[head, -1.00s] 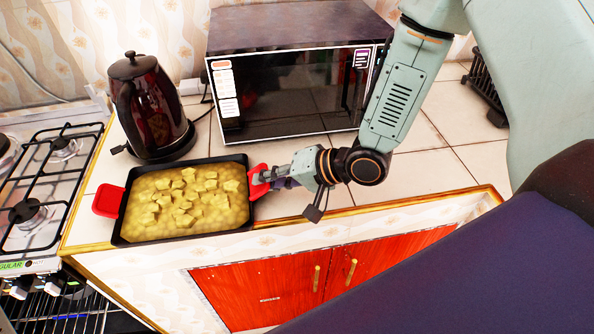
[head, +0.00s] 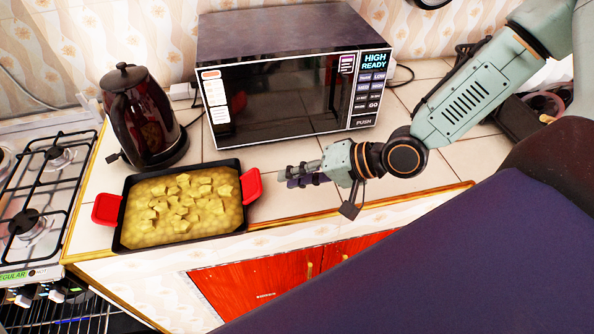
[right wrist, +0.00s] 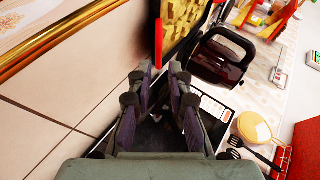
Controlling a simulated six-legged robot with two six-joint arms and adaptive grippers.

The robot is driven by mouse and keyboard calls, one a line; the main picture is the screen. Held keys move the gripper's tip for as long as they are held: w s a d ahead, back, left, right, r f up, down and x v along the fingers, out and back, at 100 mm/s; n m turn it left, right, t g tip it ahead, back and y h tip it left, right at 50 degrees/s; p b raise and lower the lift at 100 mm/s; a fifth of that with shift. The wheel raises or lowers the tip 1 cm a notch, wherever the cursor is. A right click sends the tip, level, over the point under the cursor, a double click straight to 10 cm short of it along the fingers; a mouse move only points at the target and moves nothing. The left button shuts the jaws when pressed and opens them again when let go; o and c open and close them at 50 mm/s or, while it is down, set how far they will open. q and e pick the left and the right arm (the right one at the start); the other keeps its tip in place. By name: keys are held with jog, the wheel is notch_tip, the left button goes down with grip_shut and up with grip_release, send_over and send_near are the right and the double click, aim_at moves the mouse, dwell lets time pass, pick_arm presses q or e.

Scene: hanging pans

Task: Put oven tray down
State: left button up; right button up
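The oven tray (head: 124,222) is a dark rectangular pan with red handles, filled with yellow potato chunks (head: 180,205). It rests flat on the tiled counter beside the hob. My right gripper (head: 288,176) is to the right of the tray's right red handle (head: 251,185), apart from it and empty. In the right wrist view my right gripper (right wrist: 160,68) has a gap between its fingers. The tray (right wrist: 180,45) and red handle (right wrist: 158,42) lie just beyond the fingertips. My left gripper is not in view.
A dark kettle (head: 143,115) stands behind the tray, and a microwave (head: 275,100) stands behind my right gripper. The gas hob (head: 45,185) is at the left. The counter between tray and my right arm is clear. The counter's wooden front edge (head: 300,217) runs close to the tray.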

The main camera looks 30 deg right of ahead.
jog(key=shift+s+d+r, duration=0.1)
jog(key=shift+s, duration=0.05)
jog(key=s+f+n+g+h, duration=0.2)
jog(key=s+f+g+h, duration=0.2)
jog(key=s+f, duration=0.4)
jog(key=s+d+f+n+g+h, duration=0.1)
jog(key=s+f+n+g+h, duration=0.2)
jog(key=s+f, duration=0.5)
jog(key=s+h, duration=0.1)
jog(key=s, duration=0.6)
jog(key=shift+s+d+g, duration=0.15)
jog(key=shift+s+g, duration=0.15)
jog(key=shift+g, duration=0.1)
